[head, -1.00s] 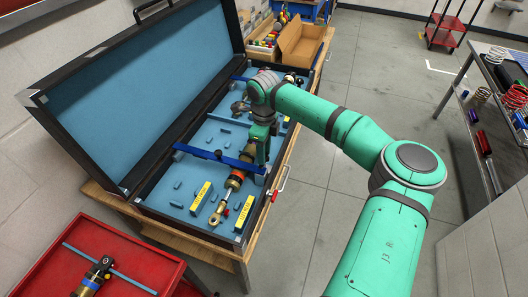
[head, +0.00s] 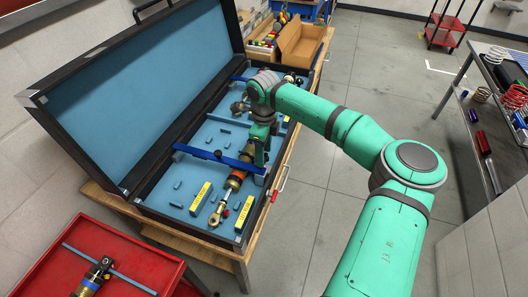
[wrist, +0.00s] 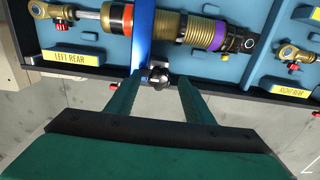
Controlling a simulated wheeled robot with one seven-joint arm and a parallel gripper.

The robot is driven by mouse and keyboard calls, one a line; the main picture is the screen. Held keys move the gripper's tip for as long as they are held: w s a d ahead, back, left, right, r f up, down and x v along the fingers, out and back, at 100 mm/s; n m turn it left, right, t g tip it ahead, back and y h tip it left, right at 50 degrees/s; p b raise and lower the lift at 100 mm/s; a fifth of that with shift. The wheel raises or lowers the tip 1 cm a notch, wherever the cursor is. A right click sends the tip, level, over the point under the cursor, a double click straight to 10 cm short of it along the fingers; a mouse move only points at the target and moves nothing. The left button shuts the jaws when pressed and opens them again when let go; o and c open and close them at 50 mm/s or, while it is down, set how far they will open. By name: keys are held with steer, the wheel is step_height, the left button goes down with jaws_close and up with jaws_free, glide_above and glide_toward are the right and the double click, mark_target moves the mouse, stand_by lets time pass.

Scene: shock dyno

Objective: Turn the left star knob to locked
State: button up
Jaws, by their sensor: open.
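A black star knob (wrist: 158,76) sits at the near end of a blue clamp bar (wrist: 144,35) in the wrist view. The bar lies across a shock absorber (wrist: 190,28) in the case, beside a yellow LEFT REAR label (wrist: 70,56). My gripper (wrist: 157,88) is open, with one green finger on each side of the knob. I cannot tell whether the fingers touch it. In the head view my gripper (head: 262,160) is over the front end of the blue bar (head: 195,153) and hides that knob. The knob's lock marking cannot be read.
The open black case (head: 150,205) with blue foam stands on a wooden bench (head: 215,250). A red latch (head: 273,196) sticks out from its front edge. A red cart (head: 130,250) stands at lower left. The floor (head: 320,210) right of the bench is clear.

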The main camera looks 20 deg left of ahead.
step_height(320, 180, up, 11)
stand_by(0.4)
steer(key=shift+f, duration=0.15)
